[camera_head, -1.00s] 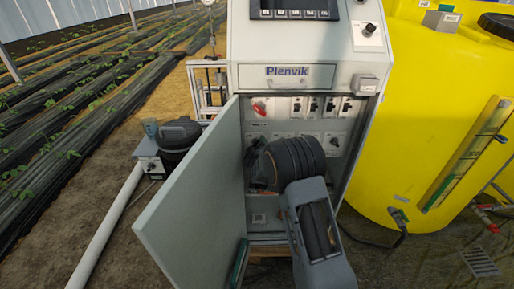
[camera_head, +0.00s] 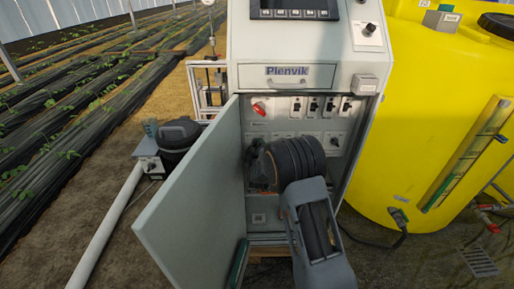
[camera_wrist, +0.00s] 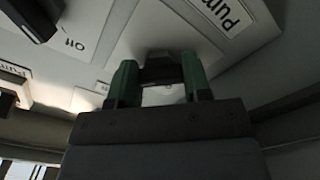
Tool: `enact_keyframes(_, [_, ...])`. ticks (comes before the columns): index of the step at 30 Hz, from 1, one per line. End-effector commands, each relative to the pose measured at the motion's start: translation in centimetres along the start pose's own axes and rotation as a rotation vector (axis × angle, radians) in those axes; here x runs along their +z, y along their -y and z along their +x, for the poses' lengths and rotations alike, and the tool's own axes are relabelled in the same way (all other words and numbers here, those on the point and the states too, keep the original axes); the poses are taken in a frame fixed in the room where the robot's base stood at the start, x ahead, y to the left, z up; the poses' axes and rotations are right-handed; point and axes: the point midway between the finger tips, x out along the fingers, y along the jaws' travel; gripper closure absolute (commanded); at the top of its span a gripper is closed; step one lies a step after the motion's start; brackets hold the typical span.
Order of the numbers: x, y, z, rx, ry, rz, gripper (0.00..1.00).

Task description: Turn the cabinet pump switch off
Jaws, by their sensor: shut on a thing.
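In the wrist view, my gripper (camera_wrist: 157,80) has its two green-tipped fingers on either side of a black switch knob (camera_wrist: 160,70) and is shut on it. A white plate (camera_wrist: 222,18) whose visible letters look like "Pump" lies just above and to the right of it. Which way the held knob points is hard to tell. In the head view, the open cabinet (camera_head: 296,124) holds rows of switches; my wrist covers the lower panel, hiding the fingers and the held knob.
The open cabinet door (camera_head: 188,190) stands close left of my arm. A red-handled switch (camera_head: 259,108) sits at the panel's upper left. A dark knob (camera_wrist: 30,18) beside an "Off" label is near my gripper. A yellow tank (camera_head: 440,130) stands right of the cabinet.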

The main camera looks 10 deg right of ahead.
Motion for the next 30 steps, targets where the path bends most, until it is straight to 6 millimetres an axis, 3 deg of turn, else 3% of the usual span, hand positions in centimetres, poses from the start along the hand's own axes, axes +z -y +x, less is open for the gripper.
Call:
enact_keyframes(8, [0.13,0.09,-0.01,-0.001,0.0,-0.161,0.79])
enact_keyframes(30, [-0.13,-0.33,-0.01,-0.002,0.0,-0.86,0.79])
